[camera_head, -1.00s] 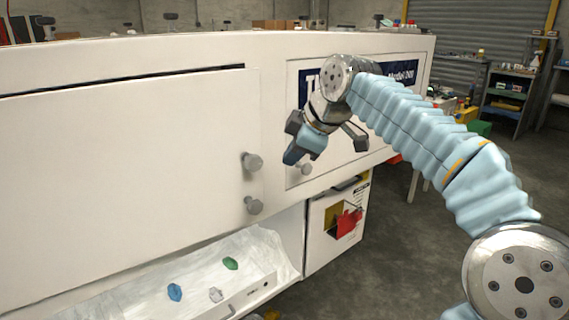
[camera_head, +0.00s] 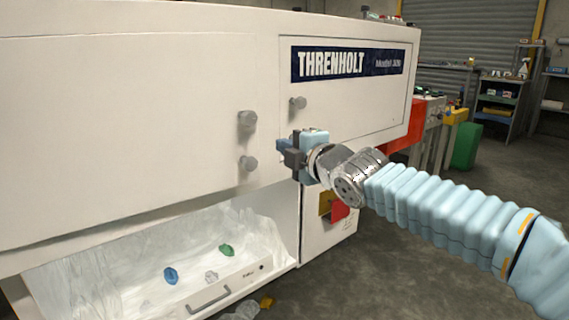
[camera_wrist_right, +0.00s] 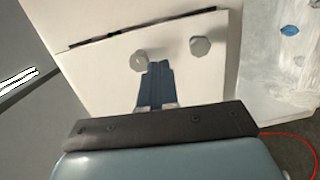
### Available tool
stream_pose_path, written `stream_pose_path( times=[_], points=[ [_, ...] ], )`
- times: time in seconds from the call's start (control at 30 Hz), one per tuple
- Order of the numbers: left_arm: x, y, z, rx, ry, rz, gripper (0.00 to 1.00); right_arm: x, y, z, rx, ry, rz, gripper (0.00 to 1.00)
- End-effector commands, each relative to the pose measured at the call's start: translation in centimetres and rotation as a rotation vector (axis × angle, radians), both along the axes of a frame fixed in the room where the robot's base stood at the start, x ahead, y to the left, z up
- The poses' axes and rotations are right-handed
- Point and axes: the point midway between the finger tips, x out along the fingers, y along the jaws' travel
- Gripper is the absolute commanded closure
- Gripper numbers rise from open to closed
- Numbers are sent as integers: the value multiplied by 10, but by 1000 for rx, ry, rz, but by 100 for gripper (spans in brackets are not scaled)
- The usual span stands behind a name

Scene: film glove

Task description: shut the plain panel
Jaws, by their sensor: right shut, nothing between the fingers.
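The plain panel (camera_head: 110,130) is the large white unlabelled one on the left of the machine, with an upper knob (camera_head: 246,120) and a lower knob (camera_head: 248,163) near its right edge. My right gripper (camera_head: 283,151) is shut and empty, right of these knobs and apart from them, pointing left. In the right wrist view the fingers (camera_wrist_right: 156,88) point toward a white panel (camera_wrist_right: 105,70) with two round knobs. A dark gap (camera_wrist_right: 140,27) runs along that panel's far edge. In the head view no clear gap shows. My left gripper is out of view.
A labelled panel (camera_head: 350,100) with its own knob (camera_head: 298,103) is above and right of the gripper. Below is an open tray (camera_head: 290,252) with plastic lining and small coloured pieces. A red box (camera_head: 405,140) and green bin (camera_head: 466,146) stand to the right.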

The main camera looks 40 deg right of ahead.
Motion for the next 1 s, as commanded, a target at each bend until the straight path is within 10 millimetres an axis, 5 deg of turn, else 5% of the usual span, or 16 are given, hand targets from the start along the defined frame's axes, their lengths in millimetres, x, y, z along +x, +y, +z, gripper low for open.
stream_pose_path(
  times=[0.1, 0.27, 0.7, 1.0],
  points=[
    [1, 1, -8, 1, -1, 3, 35, 3, 18, -7, -37, -51, 53, 100],
    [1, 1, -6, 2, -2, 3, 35, 18, 20, -4, -43, -58, 61, 100],
    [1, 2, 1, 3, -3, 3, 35, 108, 19, -3, -41, -56, 59, 100],
    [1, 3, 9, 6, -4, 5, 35, 140, 18, -3, -40, -59, 58, 100]
  ],
)
